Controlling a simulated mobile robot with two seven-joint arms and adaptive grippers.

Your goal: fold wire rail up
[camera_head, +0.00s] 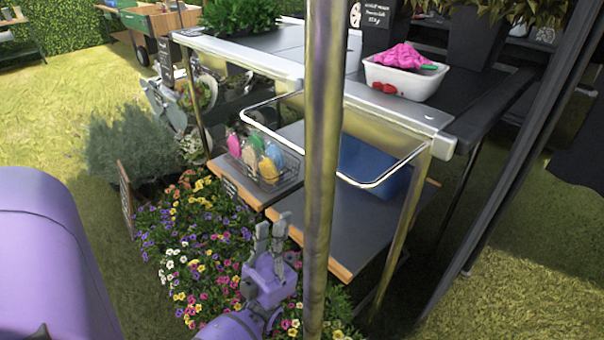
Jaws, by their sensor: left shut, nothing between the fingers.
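The wire rail (316,175) is a thin pale U-shaped bar in the camera_head view. Its ends meet the front edge of the upper table (345,92), and its long bar sits lower, above the lower shelf. A metal post in front hides a short part of it. My left gripper (271,222) is below and left of the rail, apart from it, in front of the lower shelf's edge and over the flowers. Its fingers point up and are shut with nothing between them. My right gripper is not in view.
An upright metal post (322,170) crosses the middle of the view. A wire basket (270,182) with colourful items stands on the lower shelf (345,220). A white tub (402,82) with pink gloves sits on the upper table. Flowers (195,240) fill the ground at left.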

